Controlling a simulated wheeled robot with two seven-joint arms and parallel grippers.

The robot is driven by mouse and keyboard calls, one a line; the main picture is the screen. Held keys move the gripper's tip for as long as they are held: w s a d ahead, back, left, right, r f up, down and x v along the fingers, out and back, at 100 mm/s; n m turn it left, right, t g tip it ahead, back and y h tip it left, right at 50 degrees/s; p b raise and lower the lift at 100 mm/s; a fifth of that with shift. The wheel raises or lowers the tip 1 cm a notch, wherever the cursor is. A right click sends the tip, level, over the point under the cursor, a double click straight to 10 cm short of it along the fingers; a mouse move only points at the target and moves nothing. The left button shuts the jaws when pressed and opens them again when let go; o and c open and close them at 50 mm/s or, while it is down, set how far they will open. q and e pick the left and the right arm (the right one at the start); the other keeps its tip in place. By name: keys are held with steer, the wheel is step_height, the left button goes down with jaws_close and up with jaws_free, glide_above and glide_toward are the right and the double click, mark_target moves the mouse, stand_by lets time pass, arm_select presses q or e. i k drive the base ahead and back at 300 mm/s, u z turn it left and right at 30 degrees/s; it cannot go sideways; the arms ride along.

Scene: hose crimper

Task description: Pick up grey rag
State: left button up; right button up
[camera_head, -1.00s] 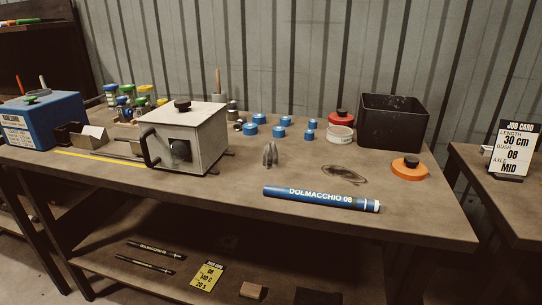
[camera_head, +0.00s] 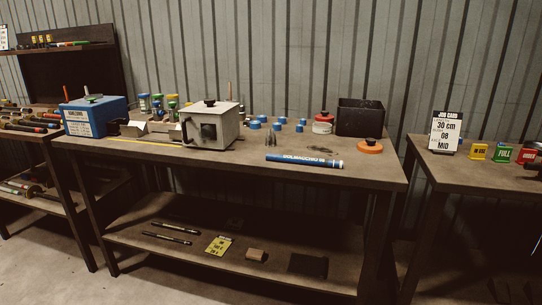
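No item is plainly a grey rag at this size. A dark grey flat square (camera_head: 308,265), possibly cloth, lies on the lower shelf (camera_head: 215,270) of the middle bench, right of a small tan block (camera_head: 256,254). On the bench top, a small upright grey piece (camera_head: 270,140) stands right of the grey metal box machine (camera_head: 226,130), and a thin dark flat shape (camera_head: 319,147) lies behind the blue tube (camera_head: 305,161). Neither of my grippers is in view.
The bench top (camera_head: 370,177) also holds a blue box (camera_head: 92,117), blue caps, a black bin (camera_head: 360,118) and an orange disc (camera_head: 370,147). A right-hand table holds a job card (camera_head: 445,132). Open floor (camera_head: 180,290) lies in front.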

mark_target(270, 140)
steer(key=u, duration=0.75)
steer(key=i, duration=0.35)
steer(key=u, duration=0.1)
